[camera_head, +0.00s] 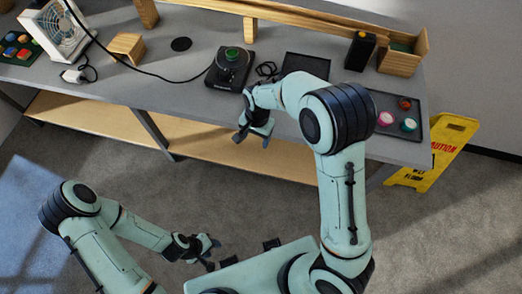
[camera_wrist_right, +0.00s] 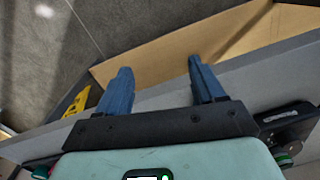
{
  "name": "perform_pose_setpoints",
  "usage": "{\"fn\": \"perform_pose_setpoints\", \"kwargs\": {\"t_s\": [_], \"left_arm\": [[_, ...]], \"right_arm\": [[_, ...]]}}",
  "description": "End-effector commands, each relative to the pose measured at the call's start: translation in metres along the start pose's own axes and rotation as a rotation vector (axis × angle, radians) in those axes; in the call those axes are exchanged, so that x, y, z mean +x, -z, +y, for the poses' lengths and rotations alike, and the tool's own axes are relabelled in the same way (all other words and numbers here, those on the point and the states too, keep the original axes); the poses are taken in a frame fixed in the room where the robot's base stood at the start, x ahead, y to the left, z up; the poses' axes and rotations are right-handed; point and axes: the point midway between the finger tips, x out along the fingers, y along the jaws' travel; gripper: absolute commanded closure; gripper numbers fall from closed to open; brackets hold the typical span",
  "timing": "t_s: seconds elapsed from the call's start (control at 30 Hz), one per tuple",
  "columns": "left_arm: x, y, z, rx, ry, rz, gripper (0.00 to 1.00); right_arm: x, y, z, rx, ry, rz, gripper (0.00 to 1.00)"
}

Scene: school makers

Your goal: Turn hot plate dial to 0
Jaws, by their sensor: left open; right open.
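The hot plate (camera_head: 230,67) is a black device on the grey table, with a round green-topped piece (camera_head: 232,54) on it. Its dial and setting are too small to read. A black device with a green part, likely the hot plate, shows at the right edge of the right wrist view (camera_wrist_right: 290,122). My right gripper (camera_head: 254,136) is open and empty, at the table's front edge, to the right of and nearer than the hot plate. Its two blue fingers (camera_wrist_right: 160,68) are spread apart. My left gripper (camera_head: 207,247) is open and empty, low over the floor.
A black cable (camera_head: 150,72) runs across the table to the hot plate's left. A white fan (camera_head: 62,30) and wooden block (camera_head: 127,46) stand further left. A tray (camera_head: 398,103) with colored jars lies right of my right arm. A yellow caution sign (camera_head: 440,152) stands beside the table.

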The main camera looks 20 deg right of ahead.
Motion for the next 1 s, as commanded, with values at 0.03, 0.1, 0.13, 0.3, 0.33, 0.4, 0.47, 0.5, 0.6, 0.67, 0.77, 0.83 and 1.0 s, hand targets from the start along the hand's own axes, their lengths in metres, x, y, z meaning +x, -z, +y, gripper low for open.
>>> {"fn": "perform_pose_setpoints", "kwargs": {"t_s": [0.03, 0.1, 0.13, 0.3, 0.33, 0.4, 0.47, 0.5, 0.6, 0.67, 0.77, 0.83, 1.0], "left_arm": [[0.001, 0.000, 0.000, 0.000, 0.000, 0.000, 0.57], [0.001, -0.001, -0.001, 0.000, 0.000, -0.001, 0.57], [0.002, -0.001, -0.001, 0.000, 0.000, -0.001, 0.57], [0.002, -0.001, -0.001, -0.001, 0.001, -0.001, 0.57], [0.002, -0.001, -0.001, 0.000, 0.001, -0.001, 0.57], [0.002, -0.001, -0.001, -0.001, 0.001, -0.001, 0.57], [0.002, -0.001, -0.001, -0.001, 0.001, -0.001, 0.57], [0.002, -0.001, -0.001, -0.001, 0.001, -0.001, 0.57], [0.002, -0.001, -0.001, 0.000, 0.001, -0.001, 0.57], [0.002, -0.001, -0.001, 0.000, 0.001, -0.001, 0.57], [0.002, -0.001, -0.001, -0.001, 0.001, -0.001, 0.57], [0.002, -0.001, -0.001, -0.001, 0.001, -0.001, 0.57], [0.002, -0.001, -0.001, -0.001, 0.001, -0.002, 0.57]], "right_arm": [[0.008, -0.001, 0.003, -0.007, -0.002, -0.005, 0.32], [0.015, -0.002, 0.006, -0.019, -0.002, -0.009, 0.32], [0.018, -0.002, 0.007, -0.024, -0.002, -0.011, 0.32], [0.027, -0.004, 0.010, -0.039, -0.001, -0.015, 0.32], [0.028, -0.004, 0.011, -0.040, -0.001, -0.016, 0.32], [0.029, -0.004, 0.011, -0.042, -0.001, -0.016, 0.32], [0.029, -0.004, 0.011, -0.042, 0.000, -0.016, 0.32], [0.029, -0.004, 0.011, -0.042, 0.000, -0.016, 0.32], [0.029, -0.004, 0.011, -0.042, 0.000, -0.016, 0.32], [0.029, -0.004, 0.011, -0.042, 0.000, -0.016, 0.32], [0.029, -0.004, 0.011, -0.042, 0.000, -0.016, 0.32], [0.029, -0.004, 0.011, -0.042, 0.000, -0.016, 0.32], [0.037, -0.005, 0.015, -0.051, -0.004, -0.023, 0.32]]}}
